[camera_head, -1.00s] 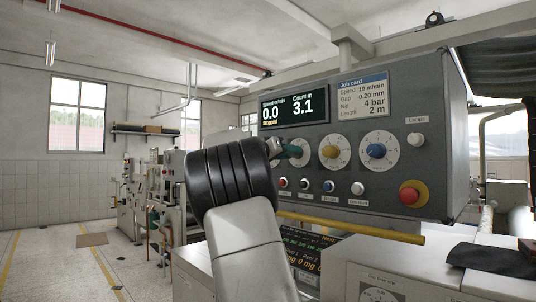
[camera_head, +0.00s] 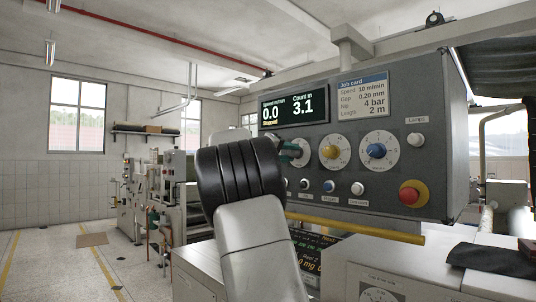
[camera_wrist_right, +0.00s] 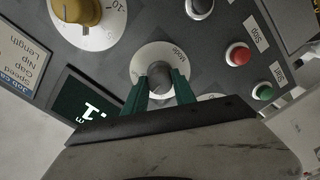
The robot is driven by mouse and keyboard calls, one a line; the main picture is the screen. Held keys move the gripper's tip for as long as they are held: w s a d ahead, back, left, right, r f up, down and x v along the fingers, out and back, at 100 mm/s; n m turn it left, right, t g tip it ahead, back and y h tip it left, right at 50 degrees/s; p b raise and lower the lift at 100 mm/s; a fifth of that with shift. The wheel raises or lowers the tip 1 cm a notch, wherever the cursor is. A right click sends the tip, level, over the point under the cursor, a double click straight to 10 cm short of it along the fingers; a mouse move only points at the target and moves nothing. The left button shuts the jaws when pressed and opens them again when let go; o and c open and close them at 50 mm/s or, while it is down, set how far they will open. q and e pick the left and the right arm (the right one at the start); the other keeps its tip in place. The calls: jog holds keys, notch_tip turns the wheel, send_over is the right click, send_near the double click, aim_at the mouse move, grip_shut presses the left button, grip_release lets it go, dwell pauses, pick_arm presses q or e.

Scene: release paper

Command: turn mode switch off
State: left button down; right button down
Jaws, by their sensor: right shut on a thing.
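The mode switch (camera_wrist_right: 159,76) is a grey knob on a white round dial with the word "Mode" beside it, in the right wrist view. My right gripper (camera_wrist_right: 159,88) has its green fingers on either side of the knob and is shut on it. In the head view the right gripper (camera_head: 291,150) is at the left dial of the panel, and my black wrist joint hides most of the hand and the knob. The display (camera_head: 295,109) reads speed 0.0, count 3.1 and "Stopped". My left gripper is out of view.
A yellow knob (camera_head: 331,151) and a blue knob (camera_head: 376,150) are to the right on the grey panel. Several push buttons line the row below, with a red emergency button (camera_head: 410,195) at the lower right. A yellow bar (camera_head: 354,228) runs below the panel.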

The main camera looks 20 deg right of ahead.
dwell(0.3)
jog(key=c, duration=1)
grip_release()
jog(key=v, duration=0.8)
jog(key=shift+w, duration=0.1)
